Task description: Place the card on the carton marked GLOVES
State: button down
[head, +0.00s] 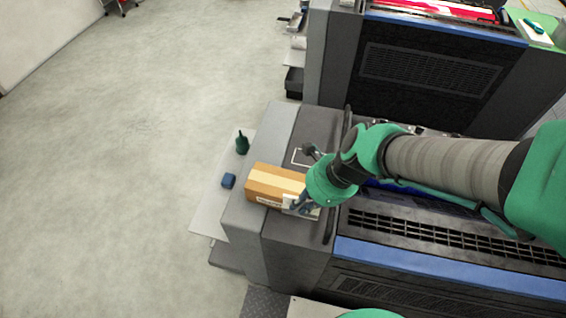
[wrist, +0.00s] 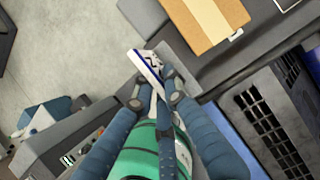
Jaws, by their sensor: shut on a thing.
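A brown carton (head: 273,184) with a pale tape strip lies on the grey machine top in the head view. A light label shows on its near side, but I cannot read it. The carton also shows at the top of the wrist view (wrist: 187,20). My gripper (head: 301,204) is at the carton's right end in the head view. In the wrist view my gripper (wrist: 153,88) is shut on a white card with a blue stripe (wrist: 148,66). The card is apart from the carton in that view. The fingers hide its lower part.
The grey machine top (head: 283,228) runs around the carton. A lower pale shelf (head: 212,205) at its left holds a dark green bottle (head: 242,142) and a small blue block (head: 228,181). A black grille (head: 440,235) lies right of my gripper.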

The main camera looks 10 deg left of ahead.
jog(key=shift+s+d+f, duration=0.1)
jog(key=shift+s+d, duration=0.05)
jog(key=shift+s, duration=0.4)
jog(key=shift+s+d, duration=0.1)
jog(key=shift+s, duration=0.45)
send_over(278, 185)
jog(key=shift+f, duration=0.75)
jog(key=shift+f, duration=0.1)
jog(key=shift+f, duration=1.7)
jog(key=shift+f+b, duration=0.15)
jog(key=shift+b, duration=0.15)
jog(key=c, duration=1.8)
grip_release()
jog(key=shift+o, duration=0.2)
